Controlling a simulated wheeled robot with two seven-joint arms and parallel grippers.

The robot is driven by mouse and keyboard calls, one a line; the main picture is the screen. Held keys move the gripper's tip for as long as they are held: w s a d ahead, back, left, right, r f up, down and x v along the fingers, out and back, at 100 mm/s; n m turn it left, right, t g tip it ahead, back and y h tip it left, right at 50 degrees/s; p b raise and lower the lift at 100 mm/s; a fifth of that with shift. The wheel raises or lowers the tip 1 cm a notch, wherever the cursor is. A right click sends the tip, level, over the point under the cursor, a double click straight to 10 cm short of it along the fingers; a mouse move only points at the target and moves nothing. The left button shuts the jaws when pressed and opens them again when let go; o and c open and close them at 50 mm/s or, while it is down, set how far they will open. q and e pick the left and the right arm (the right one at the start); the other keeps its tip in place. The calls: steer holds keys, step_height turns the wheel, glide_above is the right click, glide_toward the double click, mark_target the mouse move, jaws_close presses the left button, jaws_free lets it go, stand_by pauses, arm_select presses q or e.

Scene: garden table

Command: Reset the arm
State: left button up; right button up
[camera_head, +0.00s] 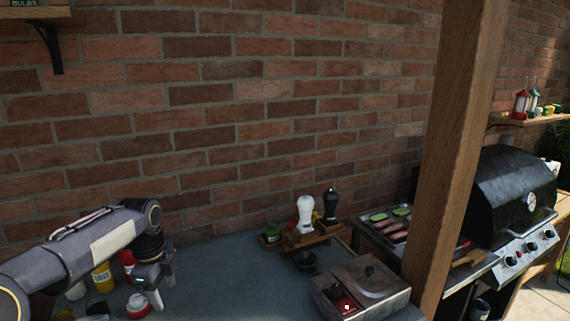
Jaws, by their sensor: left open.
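My left arm comes in from the left, and my left gripper (153,286) points down over the left part of the garden table (225,280). It is open. A red-and-white bottle (138,305) stands right by its fingers in the picture; I cannot tell whether they touch. The arm partly hides a yellow container (102,277) and other bottles behind it. My right gripper is not in view.
A wooden caddy (308,238) holds a white mill (305,213) and a black mill (330,204). A metal box (362,287) stands in front of it. A wooden post (455,150) and a grill (510,195) stand at the right. The middle of the table is clear.

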arm_select(q)
steer(key=s+d+r+n+t+h, duration=0.1)
steer(key=s+r+n, duration=0.3)
steer(key=s, duration=0.5)
steer(key=s+d+r+n+t+h, duration=0.1)
steer(key=s+d+n+t, duration=0.1)
steer(key=s+n, duration=0.6)
steer(key=s+d+f+n+t, duration=0.1)
steer(key=s+d+f+n, duration=0.1)
steer(key=s+n, duration=0.2)
steer(key=s+d+f+n+h, duration=0.1)
steer(key=s+d+f+n, duration=0.1)
steer(key=s, duration=0.7)
steer(key=shift+s+d+f+n+t, duration=0.35)
steer(key=shift+f+n, duration=0.35)
steer(key=shift+n, duration=0.5)
steer(key=shift+a, duration=0.1)
